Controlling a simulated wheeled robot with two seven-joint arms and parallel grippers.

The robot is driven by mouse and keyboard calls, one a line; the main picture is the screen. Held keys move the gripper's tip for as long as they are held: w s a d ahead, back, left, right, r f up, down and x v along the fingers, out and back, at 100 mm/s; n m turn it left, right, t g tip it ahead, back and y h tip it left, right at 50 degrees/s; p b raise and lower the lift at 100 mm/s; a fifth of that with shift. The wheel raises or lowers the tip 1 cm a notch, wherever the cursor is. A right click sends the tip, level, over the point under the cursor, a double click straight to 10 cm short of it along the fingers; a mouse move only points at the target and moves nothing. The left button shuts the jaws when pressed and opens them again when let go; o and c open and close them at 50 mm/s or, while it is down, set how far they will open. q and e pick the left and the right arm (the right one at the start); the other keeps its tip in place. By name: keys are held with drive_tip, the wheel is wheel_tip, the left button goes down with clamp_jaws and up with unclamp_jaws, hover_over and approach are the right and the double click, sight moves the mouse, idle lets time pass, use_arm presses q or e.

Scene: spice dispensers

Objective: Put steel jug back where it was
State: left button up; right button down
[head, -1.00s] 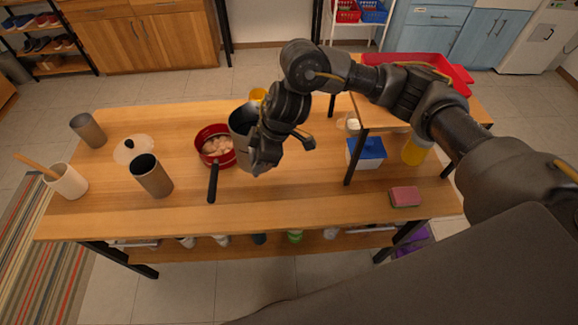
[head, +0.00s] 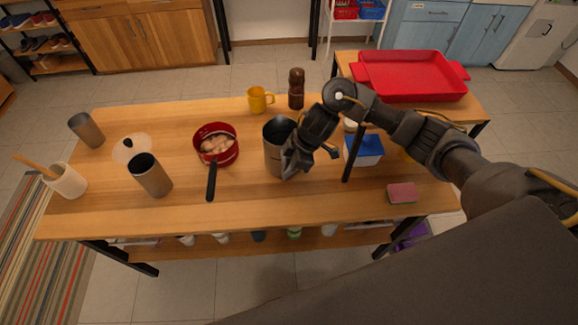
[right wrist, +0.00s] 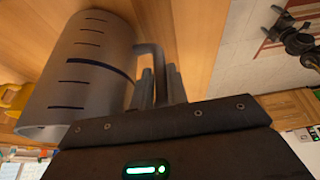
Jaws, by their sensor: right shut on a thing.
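The steel jug (head: 277,148) is a grey, open-topped cylinder, upright at the middle of the wooden table, right of the red pan. My right gripper (head: 291,168) is at its right side in the head view. In the right wrist view the jug (right wrist: 85,75) shows dark measuring marks, and my right gripper (right wrist: 158,88) is shut on its handle. I cannot tell whether the jug's base touches the table. My left gripper is not in view.
A red pan (head: 228,157) with food stands left of the jug. A yellow mug (head: 258,100) and a brown mill (head: 296,88) stand behind. A blue-lidded box (head: 367,146) and a sponge (head: 402,193) are to the right. The table front is clear.

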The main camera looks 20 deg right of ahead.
drive_tip(key=shift+w+f, duration=0.1)
drive_tip(key=shift+f, duration=0.25)
drive_tip(key=c, duration=1.4)
unclamp_jaws()
drive_tip(key=v, duration=1.2)
drive_tip(key=shift+d+p, duration=0.1)
drive_tip(key=shift+p, duration=0.3)
